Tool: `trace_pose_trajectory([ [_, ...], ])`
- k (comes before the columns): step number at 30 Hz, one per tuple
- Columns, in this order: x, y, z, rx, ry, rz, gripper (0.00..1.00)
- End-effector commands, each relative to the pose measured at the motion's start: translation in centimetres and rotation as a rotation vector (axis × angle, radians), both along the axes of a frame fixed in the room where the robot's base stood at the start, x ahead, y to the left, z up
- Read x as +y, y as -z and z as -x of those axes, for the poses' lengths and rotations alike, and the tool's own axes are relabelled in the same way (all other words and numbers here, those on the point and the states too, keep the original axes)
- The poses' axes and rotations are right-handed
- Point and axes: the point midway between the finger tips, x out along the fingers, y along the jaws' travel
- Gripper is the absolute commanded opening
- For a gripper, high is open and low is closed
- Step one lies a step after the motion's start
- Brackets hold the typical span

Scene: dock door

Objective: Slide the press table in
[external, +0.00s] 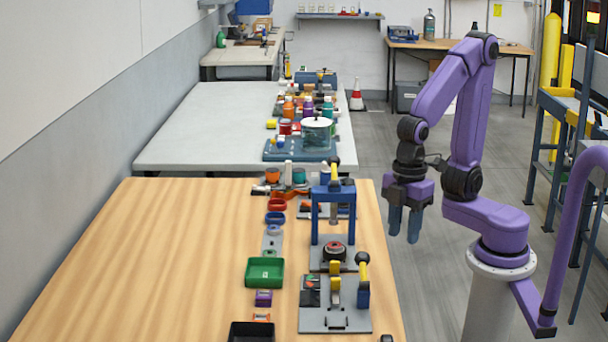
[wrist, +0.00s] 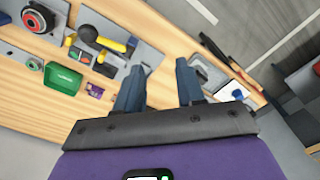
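The blue press frame (external: 333,212) stands upright on a grey base plate on the wooden table, with a dark lever and yellow grip at its top. The press table, a dark round piece with a red centre (external: 335,252), sits low at the front of the frame. In the wrist view the round piece (wrist: 38,22) is at the upper left, and the frame is mostly out of view. My gripper (external: 404,232) hangs right of the press, beyond the table's right edge, apart from it. Its blue fingers (wrist: 160,88) are spread with nothing between them.
In front of the press is a grey plate with yellow-handled clamps (external: 336,318). A green tray (external: 264,272) and small parts lie to the left. The wooden table (external: 130,270) is clear farther left. Behind it, another table (external: 190,125) holds bottles and a glass pot.

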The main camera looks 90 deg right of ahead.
Motion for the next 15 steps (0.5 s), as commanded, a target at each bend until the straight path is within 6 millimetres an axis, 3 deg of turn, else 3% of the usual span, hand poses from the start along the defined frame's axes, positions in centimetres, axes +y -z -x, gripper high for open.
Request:
trace_pose_trajectory([
  [8, -4.0, -0.2, -6.4, 0.007, 0.298, 0.006, 0.38],
  [15, -9.2, -0.1, -10.5, 0.013, 0.546, 0.008, 0.38],
])
